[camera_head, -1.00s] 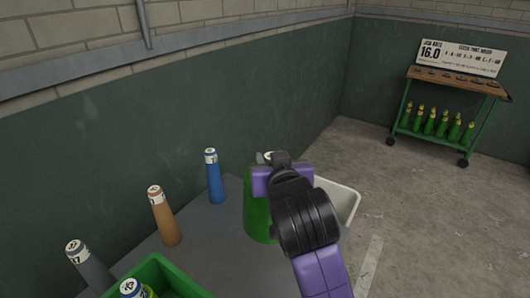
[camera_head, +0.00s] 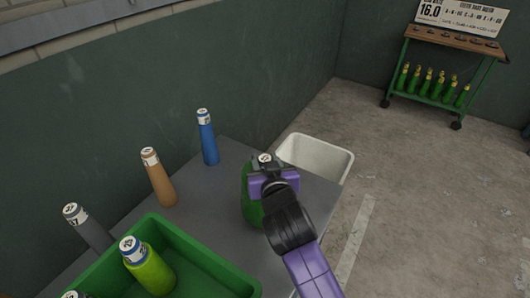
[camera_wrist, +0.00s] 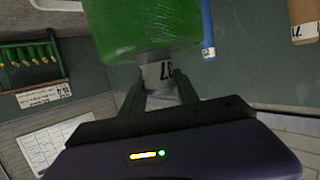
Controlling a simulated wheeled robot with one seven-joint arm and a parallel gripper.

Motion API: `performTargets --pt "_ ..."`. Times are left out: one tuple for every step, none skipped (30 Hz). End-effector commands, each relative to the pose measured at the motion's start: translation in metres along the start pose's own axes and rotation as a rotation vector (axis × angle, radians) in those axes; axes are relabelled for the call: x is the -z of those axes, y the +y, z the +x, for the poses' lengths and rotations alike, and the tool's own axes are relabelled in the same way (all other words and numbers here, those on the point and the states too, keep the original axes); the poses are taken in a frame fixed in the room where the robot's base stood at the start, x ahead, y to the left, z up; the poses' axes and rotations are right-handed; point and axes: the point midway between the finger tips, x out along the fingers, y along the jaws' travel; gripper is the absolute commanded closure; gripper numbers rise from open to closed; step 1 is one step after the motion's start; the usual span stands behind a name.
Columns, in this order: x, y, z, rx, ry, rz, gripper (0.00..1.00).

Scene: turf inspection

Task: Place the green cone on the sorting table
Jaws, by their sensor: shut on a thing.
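The green cone (camera_head: 250,205) is upright, its pale numbered top showing above my gripper (camera_head: 266,178). My gripper is shut on its neck and hides much of its front side. In the wrist view the cone's wide green body (camera_wrist: 140,30) fills the top, and my gripper (camera_wrist: 158,82) has a finger on each side of the white labelled neck. The cone is over the right part of the grey sorting table (camera_head: 205,205). Whether its base touches the table cannot be told.
A blue cone (camera_head: 208,140), an orange-brown cone (camera_head: 159,180) and a grey cone (camera_head: 88,228) stand along the wall side. A green crate (camera_head: 205,262) holds a lime cone (camera_head: 148,268). A white bin (camera_head: 318,158) is beyond the table's edge. A cart (camera_head: 447,75) stands far right.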

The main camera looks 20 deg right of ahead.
Motion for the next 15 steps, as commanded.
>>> performTargets --pt "-0.001 0.000 0.001 0.000 0.010 0.000 1.00" --pt "-0.004 0.000 0.002 0.001 0.011 0.000 1.00" --pt "-0.007 0.000 0.003 0.001 0.011 0.001 1.00" --pt "-0.009 0.000 0.004 0.001 0.011 0.001 1.00" --pt "-0.011 0.000 0.004 0.002 0.012 0.002 1.00" --pt "-0.012 -0.001 0.004 0.002 0.013 0.002 1.00" --pt "-0.012 -0.001 0.005 0.002 0.013 0.002 1.00" --pt "-0.012 -0.001 0.005 0.002 0.013 0.002 1.00" --pt "-0.012 -0.001 0.005 0.002 0.014 0.002 1.00" --pt "-0.012 -0.001 0.005 0.003 0.014 0.002 1.00" --pt "-0.012 -0.001 0.005 0.002 0.014 0.002 1.00" --pt "-0.012 -0.001 0.005 0.002 0.014 0.002 1.00" --pt "-0.012 -0.001 0.005 0.002 0.014 0.002 1.00" --pt "-0.012 -0.001 0.005 0.002 0.014 0.002 1.00" --pt "-0.012 -0.001 0.005 0.002 0.014 0.002 1.00"
